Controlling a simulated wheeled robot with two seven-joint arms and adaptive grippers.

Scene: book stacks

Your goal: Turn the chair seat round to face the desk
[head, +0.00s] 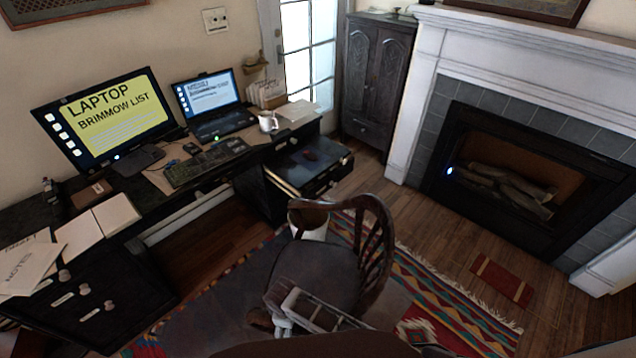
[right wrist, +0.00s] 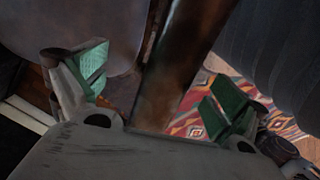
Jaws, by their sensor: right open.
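The wooden chair stands in the middle of the head view, its dark seat (head: 312,268) beside the desk (head: 160,205). Its curved, spindled back (head: 376,245) rises on the seat's right side, so the seat opens toward the left of the picture. My right gripper (head: 315,308) is at the seat's near edge. In the right wrist view the right gripper (right wrist: 160,80) is open, its green-padded fingers on either side of a brown wooden post (right wrist: 170,70); I cannot tell whether they touch it. My left gripper is not in view.
A patterned rug (head: 440,300) lies under the chair. A white bin (head: 310,230) stands close behind the seat. A drawer unit (head: 310,165) juts out beside the desk.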

